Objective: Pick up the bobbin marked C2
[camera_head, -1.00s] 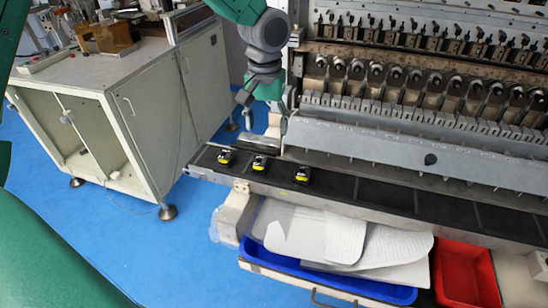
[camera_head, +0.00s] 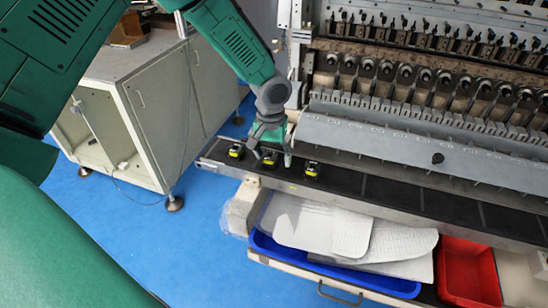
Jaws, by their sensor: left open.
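Three small black and yellow bobbins lie in a row on the dark ledge (camera_head: 400,193) of the coil winder: a left one (camera_head: 236,151), a middle one (camera_head: 269,159) and a right one (camera_head: 312,169). Their markings are too small to read, so I cannot tell which is C2. My left gripper (camera_head: 271,160) points down with open fingers at the middle bobbin, one finger on each side of it in the picture. The fingers partly cover that bobbin. I cannot tell whether they touch it. My right gripper is not in view.
The coil winder (camera_head: 420,135) rises behind the ledge. Below the ledge are a blue tray (camera_head: 330,279) with white sheets (camera_head: 345,235) and a red bin (camera_head: 467,272). A grey cabinet (camera_head: 160,110) stands at the left. The ledge right of the bobbins is clear.

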